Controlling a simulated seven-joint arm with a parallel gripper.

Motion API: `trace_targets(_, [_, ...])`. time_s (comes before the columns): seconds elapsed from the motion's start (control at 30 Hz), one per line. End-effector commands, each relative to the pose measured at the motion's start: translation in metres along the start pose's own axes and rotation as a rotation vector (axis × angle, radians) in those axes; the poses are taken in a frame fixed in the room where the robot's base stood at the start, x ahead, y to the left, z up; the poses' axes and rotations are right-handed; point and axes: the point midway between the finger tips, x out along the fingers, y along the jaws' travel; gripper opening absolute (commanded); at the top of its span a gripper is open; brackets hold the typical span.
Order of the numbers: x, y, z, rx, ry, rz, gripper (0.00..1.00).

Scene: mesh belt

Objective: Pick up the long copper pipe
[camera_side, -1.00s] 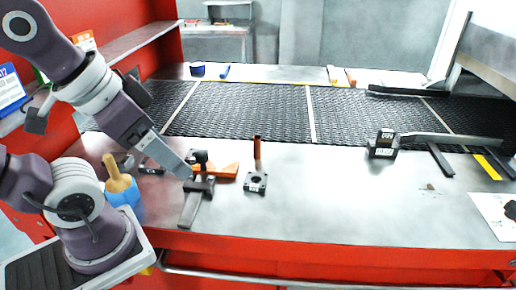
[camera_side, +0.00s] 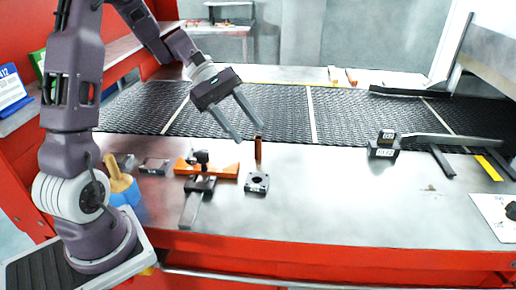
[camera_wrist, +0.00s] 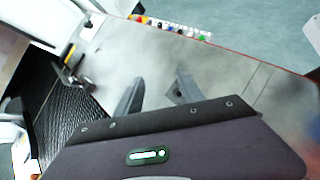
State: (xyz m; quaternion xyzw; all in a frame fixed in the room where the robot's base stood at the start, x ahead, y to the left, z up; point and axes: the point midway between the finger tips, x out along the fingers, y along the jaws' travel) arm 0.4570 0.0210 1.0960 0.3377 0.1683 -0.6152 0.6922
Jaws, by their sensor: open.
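A copper-brown pipe (camera_side: 258,149) stands upright on the steel table at the belt's near edge, just behind a dark square block with a round hole (camera_side: 257,182). My gripper (camera_side: 250,132) is open and empty, its two long grey fingers slanting down toward the pipe. The fingertips appear close to the pipe's top, one on either side in the picture; the depth between them is unclear. In the wrist view my gripper (camera_wrist: 158,82) also shows spread fingers over bare table, and I cannot make out the pipe there.
Left of the pipe are an orange part (camera_side: 225,170) and a dark clamp (camera_side: 200,184). A yellow-handled tool (camera_side: 117,174) stands farther left. Black blocks (camera_side: 384,147) sit to the right. The mesh belt (camera_side: 350,115) runs behind; the table's middle front is clear.

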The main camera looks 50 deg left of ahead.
Motion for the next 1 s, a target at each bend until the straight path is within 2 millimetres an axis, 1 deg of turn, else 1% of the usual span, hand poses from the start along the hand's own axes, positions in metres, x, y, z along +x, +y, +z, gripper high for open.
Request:
trace_targets(0.03, [-0.004,0.011,-0.035,-0.145,-0.071,0.073,0.45])
trace_targets(0.1, [-0.011,0.022,-0.074,-0.303,-0.154,0.172,0.45])
trace_targets(0.2, [-0.018,0.028,-0.113,-0.446,-0.231,0.269,0.45])
trace_targets(0.27, [-0.021,0.029,-0.125,-0.488,-0.254,0.301,0.45])
trace_targets(0.33, [-0.018,0.031,-0.13,-0.507,-0.267,0.315,0.45])
trace_targets(0.47, [-0.001,0.037,-0.127,-0.507,-0.268,0.313,0.45])
trace_targets(0.6, [0.025,0.046,-0.128,-0.506,-0.266,0.31,0.45])
trace_targets(0.7, [0.04,0.052,-0.125,-0.506,-0.266,0.312,0.45])
trace_targets(0.8, [0.045,0.054,-0.124,-0.505,-0.264,0.313,0.45])
trace_targets(0.97, [0.045,0.055,-0.124,-0.504,-0.264,0.313,0.45])
trace_targets(1.0, [0.045,0.055,-0.124,-0.504,-0.264,0.313,0.41])
